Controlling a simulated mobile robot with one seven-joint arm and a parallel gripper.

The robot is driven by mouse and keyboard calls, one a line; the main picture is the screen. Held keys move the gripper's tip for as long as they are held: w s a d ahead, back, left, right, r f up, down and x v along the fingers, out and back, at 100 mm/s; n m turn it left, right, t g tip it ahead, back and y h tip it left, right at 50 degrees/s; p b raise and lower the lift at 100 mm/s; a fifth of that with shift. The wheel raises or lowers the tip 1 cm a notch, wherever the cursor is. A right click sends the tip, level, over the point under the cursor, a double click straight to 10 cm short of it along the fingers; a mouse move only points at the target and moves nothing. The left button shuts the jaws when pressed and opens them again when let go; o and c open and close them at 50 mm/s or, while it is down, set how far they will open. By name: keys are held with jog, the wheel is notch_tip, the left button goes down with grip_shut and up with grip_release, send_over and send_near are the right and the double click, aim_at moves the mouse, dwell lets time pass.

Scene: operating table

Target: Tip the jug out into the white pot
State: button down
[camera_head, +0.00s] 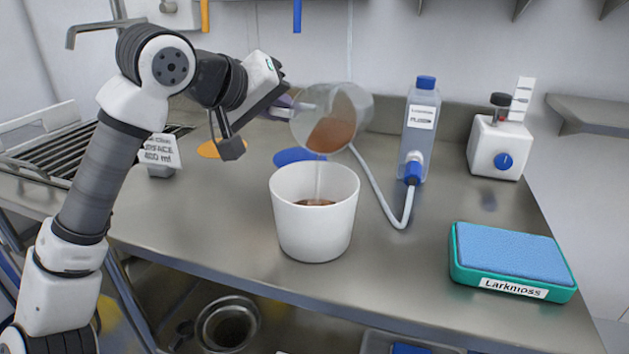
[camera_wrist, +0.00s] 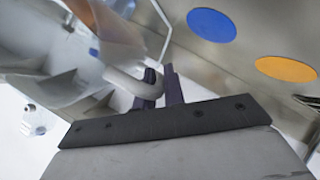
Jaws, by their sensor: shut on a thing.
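The jug (camera_head: 340,112) is clear, with brown liquid inside. It is tilted above the white pot (camera_head: 315,228), its mouth toward the pot. A thin pale streak runs from the jug down into the pot, and brown liquid shows inside the pot. My gripper (camera_head: 292,106) is shut on the jug's handle, to the left of the jug. In the wrist view, my gripper's dark fingers (camera_wrist: 160,88) close around the pale handle, and part of the jug (camera_wrist: 60,60) shows at upper left, blurred.
A blue disc (camera_head: 298,156) and an orange disc (camera_head: 208,149) lie on the steel table. A bottle (camera_head: 420,140) with a hose, a white device (camera_head: 492,148) and a green tray with a blue pad (camera_head: 512,256) stand to the right.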

jog(key=shift+s+a+r+t+h+b, duration=0.1)
jog(key=shift+s+r+t+h+b, duration=0.4)
jog(key=shift+b, duration=0.65)
jog(key=shift+s+a+r+t+h+b, duration=0.15)
jog(key=shift+r+t+h+b, duration=0.15)
jog(key=shift+t+b, duration=0.55)
dwell(1.8)
